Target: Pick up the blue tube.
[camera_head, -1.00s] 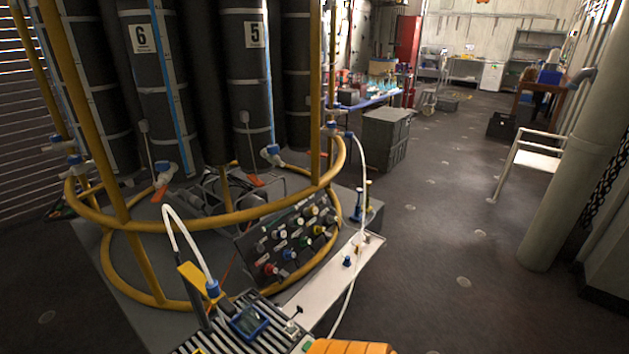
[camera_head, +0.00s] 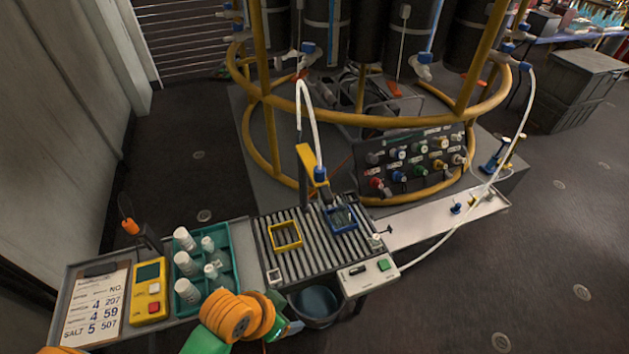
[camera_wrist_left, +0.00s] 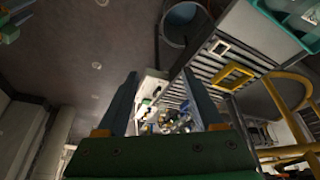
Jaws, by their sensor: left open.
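A slim blue upright thing (camera_head: 494,156), probably the blue tube, stands beside a yellow one on the right of the frame's base, past the white shelf, in the head view. My left gripper (camera_head: 284,314) is at the bottom centre of the head view, in front of the slatted conveyor, well to the left of and nearer than the blue thing. In the left wrist view my left gripper (camera_wrist_left: 160,76) has its two fingers apart with nothing held. Small blurred items show beyond them; I cannot tell whether the tube is among them. A green part at the top left there seems to be my right arm's end.
The conveyor (camera_head: 266,238) carries a yellow frame (camera_head: 286,236) and a blue tray (camera_head: 341,219). A teal rack (camera_head: 232,266) of white bottles stands left. A white hose (camera_head: 512,152) arcs past the white shelf (camera_head: 425,229). A yellow ring frame (camera_head: 266,155) stands behind.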

